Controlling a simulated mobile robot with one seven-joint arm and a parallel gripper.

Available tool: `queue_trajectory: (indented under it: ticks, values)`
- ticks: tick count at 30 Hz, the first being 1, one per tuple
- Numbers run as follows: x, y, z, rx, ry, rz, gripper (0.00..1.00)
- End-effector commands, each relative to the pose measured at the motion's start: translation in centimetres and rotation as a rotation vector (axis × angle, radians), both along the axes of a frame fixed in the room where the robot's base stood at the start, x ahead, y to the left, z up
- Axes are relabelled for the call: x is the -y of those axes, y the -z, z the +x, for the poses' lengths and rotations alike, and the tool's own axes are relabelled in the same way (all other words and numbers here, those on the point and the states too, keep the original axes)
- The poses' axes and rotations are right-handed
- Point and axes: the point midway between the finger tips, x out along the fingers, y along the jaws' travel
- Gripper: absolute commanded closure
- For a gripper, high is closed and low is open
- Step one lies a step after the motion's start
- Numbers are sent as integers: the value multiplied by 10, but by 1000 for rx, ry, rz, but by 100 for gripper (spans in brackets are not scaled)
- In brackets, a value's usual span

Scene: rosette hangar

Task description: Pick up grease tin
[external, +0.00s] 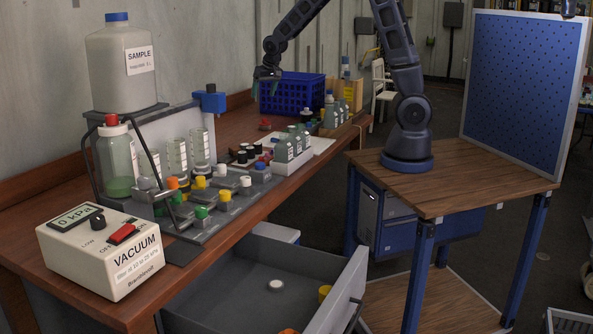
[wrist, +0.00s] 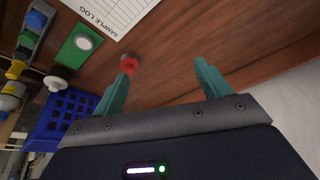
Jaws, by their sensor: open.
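No label reading grease tin is legible, so I cannot tell for certain which thing it is. A small round red object (wrist: 129,63) lies on the wooden bench, just beyond the left fingertip in the wrist view. A small red thing (external: 264,125) also shows on the bench in the external view, below my gripper. A round, grey-white lidded piece (wrist: 84,43) sits on a green pad in the wrist view. My gripper (external: 265,88) is above the bench, left of the blue crate. In the wrist view its teal fingers (wrist: 162,78) are wide apart and empty.
A blue crate (external: 291,99) stands at the bench's back. A white tray (external: 302,160) of bottles and a valve rack (external: 215,210) stand nearer. An open drawer (external: 230,294) below holds small round items. A sample log sheet (wrist: 112,12) lies beyond the red object.

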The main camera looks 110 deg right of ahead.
Motion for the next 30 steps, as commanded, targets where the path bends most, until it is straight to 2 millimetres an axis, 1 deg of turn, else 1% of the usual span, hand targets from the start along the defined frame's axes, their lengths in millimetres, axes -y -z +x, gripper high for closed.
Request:
queue_trajectory:
  ticks: [1,3,6,9,12,15,20,27,30]
  values:
    - [19,14,-6,-12,39,-5,24]
    - [44,28,-14,-21,88,-18,24]
    - [74,48,-25,-33,151,-35,24]
    - [97,63,-36,-41,198,-50,24]
    - [113,73,-44,-47,228,-60,24]
    - [120,78,-48,-49,243,-66,24]
    - [125,87,-49,-51,247,-67,24]
    - [137,117,-48,-52,247,-65,24]
    - [141,127,-47,-50,246,-66,24]
